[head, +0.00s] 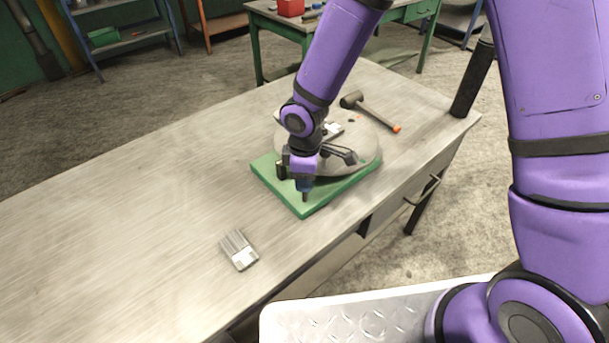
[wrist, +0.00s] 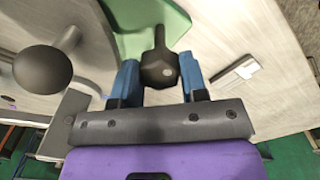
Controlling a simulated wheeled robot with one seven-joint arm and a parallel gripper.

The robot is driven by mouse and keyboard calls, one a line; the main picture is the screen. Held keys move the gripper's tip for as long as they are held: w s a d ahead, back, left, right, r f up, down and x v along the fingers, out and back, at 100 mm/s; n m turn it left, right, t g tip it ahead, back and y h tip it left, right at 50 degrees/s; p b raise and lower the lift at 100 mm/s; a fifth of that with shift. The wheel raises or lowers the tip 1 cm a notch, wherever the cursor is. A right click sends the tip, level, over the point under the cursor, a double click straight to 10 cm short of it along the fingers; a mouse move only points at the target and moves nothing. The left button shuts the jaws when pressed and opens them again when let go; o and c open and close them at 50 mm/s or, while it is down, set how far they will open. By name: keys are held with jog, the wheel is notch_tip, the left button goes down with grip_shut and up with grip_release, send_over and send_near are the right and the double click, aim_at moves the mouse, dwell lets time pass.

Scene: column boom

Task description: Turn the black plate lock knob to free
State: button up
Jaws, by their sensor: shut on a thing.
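The black plate lock knob (wrist: 160,67) is a dark faceted knob with a narrow stem. In the wrist view it sits between the two blue fingers of my gripper (wrist: 158,72), which is shut on it. A green base (wrist: 135,42) lies beyond it. In the head view my gripper (head: 304,188) points down at the near corner of the green base (head: 325,193), and the knob there is mostly hidden by the fingers. A round grey plate (head: 366,152) rests on the base, partly covered by my arm. I cannot read any knob marking.
A dark ball-ended lever (wrist: 43,70) stands close on the left in the wrist view. A mallet (head: 372,112) lies behind the base. A flat brush-like item (head: 240,250) lies at the front. The bench's left side (head: 110,220) is clear.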

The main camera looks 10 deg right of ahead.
dwell(0.4)
jog(key=o, duration=0.9)
notch_tip(320, 180, up, 11)
jog(key=shift+f, duration=0.1)
